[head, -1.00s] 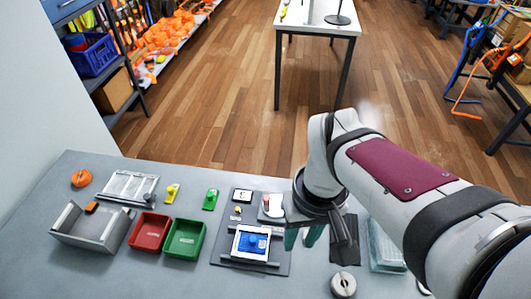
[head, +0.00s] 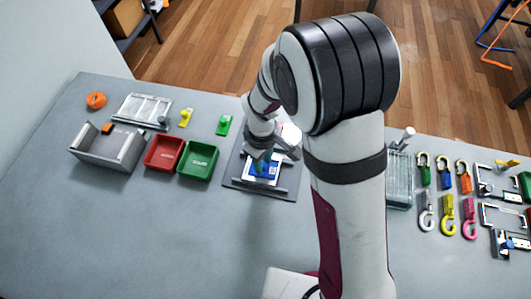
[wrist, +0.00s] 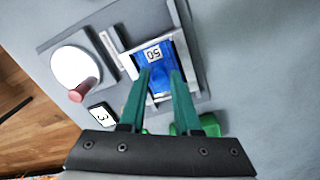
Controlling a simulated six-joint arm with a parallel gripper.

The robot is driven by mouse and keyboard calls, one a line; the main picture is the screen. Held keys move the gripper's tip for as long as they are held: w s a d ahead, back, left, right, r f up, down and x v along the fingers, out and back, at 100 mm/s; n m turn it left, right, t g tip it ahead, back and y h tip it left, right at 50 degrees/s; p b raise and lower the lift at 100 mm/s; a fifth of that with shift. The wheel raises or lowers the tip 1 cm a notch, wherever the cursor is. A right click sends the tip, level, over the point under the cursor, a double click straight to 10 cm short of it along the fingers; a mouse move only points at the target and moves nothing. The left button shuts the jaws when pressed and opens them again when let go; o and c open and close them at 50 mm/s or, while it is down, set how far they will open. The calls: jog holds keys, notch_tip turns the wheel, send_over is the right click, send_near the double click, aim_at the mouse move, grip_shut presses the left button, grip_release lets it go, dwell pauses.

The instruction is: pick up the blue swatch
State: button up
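The blue swatch (head: 270,170) lies in a white square frame (head: 249,179) on a grey board; my arm partly covers it in the head view. In the wrist view the blue swatch (wrist: 168,70) shows inside the pale frame (wrist: 128,66), with a small white label marked 50. My gripper (wrist: 161,72) is open, its two green fingers apart, with blue showing between the tips. It also shows over the frame in the head view (head: 262,160). I cannot tell whether the fingertips touch the swatch.
A round white dish (wrist: 75,66) and a small display (wrist: 102,115) marked 3 sit on the board beside the frame. Red (head: 164,168) and green (head: 197,175) trays stand left of the board. Several coloured hooks lie at the right. The front left table is clear.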

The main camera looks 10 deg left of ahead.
aim_at(266, 164)
jog(key=shift+f, duration=0.25)
grip_shut()
jog(key=shift+r, duration=0.15)
jog(key=r, duration=0.4)
jog(key=shift+d+r, duration=0.2)
jog(key=shift+d, duration=0.15)
jog(key=d+r, duration=0.6)
jog(key=d, duration=0.5)
jog(key=w+d+r+m, duration=0.2)
jog(key=d+r+m, duration=0.1)
jog(key=r+m, duration=0.3)
jog(key=w+d+r+m, duration=0.2)
jog(key=d+r+m, duration=0.2)
jog(key=r+m, duration=0.2)
notch_tip(266, 164, up, 2)
jog(key=shift+w+r+m, duration=0.2)
jog(key=shift+r+m, duration=0.05)
jog(key=shift+m, duration=0.05)
